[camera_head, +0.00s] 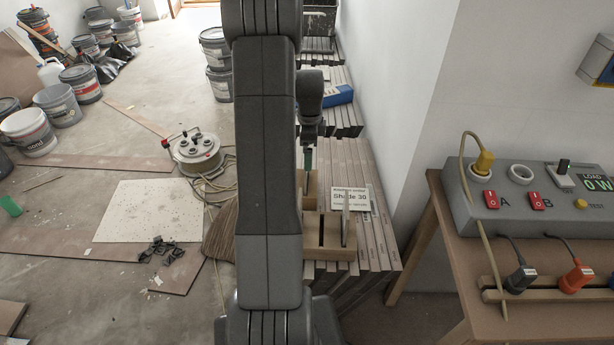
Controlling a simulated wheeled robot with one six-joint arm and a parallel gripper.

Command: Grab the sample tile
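A pale wooden holder (328,246) with dark slots sits on the tile stacks, partly hidden behind my arm. My gripper (307,170) points down behind and left of the holder's front part, beside my arm. A narrow dark greenish strip shows at its end. I cannot tell whether that is a finger or something held, nor whether it touches anything.
Stacked tiles (378,235) stand along the wall, with a blue object (338,95) farther back. A wooden table (440,235) with a grey switch box (530,195), plugs and cables is at right. Buckets (28,130), a cable reel (197,150) and a broom (220,232) are at left.

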